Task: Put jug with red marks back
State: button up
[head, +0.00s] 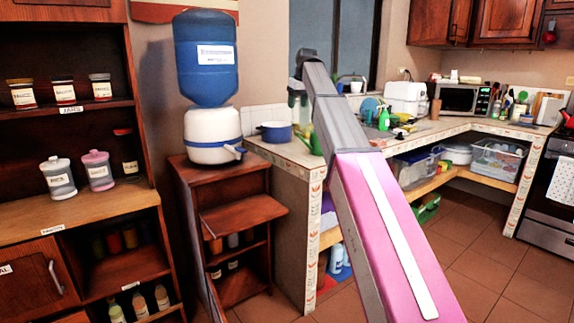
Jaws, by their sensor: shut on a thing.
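My arm reaches away over the end of the tiled counter (445,128), and my gripper (298,80) hangs at its far end, small and partly hidden by my own arm. It is shut on a clear, pale vessel, which I take for the jug (297,104). The jug hangs roughly upright, above or in front of the counter's near corner. Its red marks are too small to make out, and my arm hides its right side.
A blue water bottle on a white dispenser (213,131) tops a small wooden cabinet. A blue pot (275,132) stands on the counter's near end. Left, a shelf unit (85,208) holds labelled jars. Tiled floor (475,258) is clear at right.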

jog(key=s+d+f+m, duration=0.2)
jog(key=s+d+f, duration=0.3)
jog(key=s+f, duration=0.3)
jog(key=s+d+f+m+h, duration=0.1)
jog(key=s+d+f, duration=0.3)
jog(key=s+f, duration=0.4)
jog(key=s+d+f+m, duration=0.3)
jog(key=s+f, duration=0.6)
jog(key=f, duration=0.8)
jog(key=d, duration=0.2)
jog(key=shift+d+f+m+t+h, duration=0.3)
jog(key=shift+f+t, duration=0.05)
jog(key=shift+t, duration=0.05)
